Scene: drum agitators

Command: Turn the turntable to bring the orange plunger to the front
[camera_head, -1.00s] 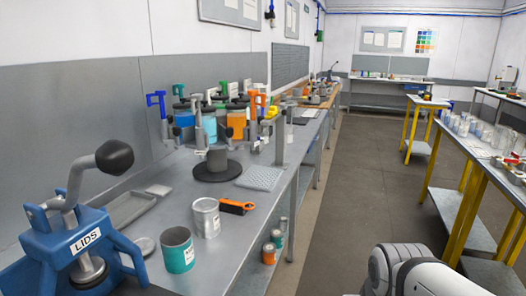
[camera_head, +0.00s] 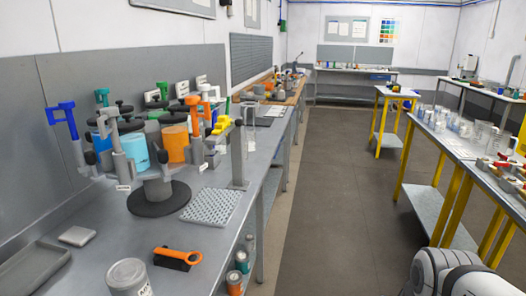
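The turntable stands on the left bench on a round dark base (camera_head: 172,205) with a grey hub. It carries several drums, including a light-blue drum (camera_head: 134,150) and an orange drum (camera_head: 176,143), with dark lids. The orange plunger (camera_head: 195,108) has an orange handle and is at the right side of the group, beside the orange drum. A blue plunger (camera_head: 62,118) is at the left, a green one (camera_head: 102,98) stands behind, and a grey one (camera_head: 110,128) is on the near side. My gripper is out of view; only a white part of my arm shows at the bottom right.
A grey post (camera_head: 239,155) and a perforated mat (camera_head: 210,206) are right of the turntable. An orange-handled tool (camera_head: 178,257), a metal can (camera_head: 128,278) and a grey tray (camera_head: 28,268) lie nearer. The aisle floor (camera_head: 335,200) is clear; a yellow-legged table (camera_head: 460,165) is at right.

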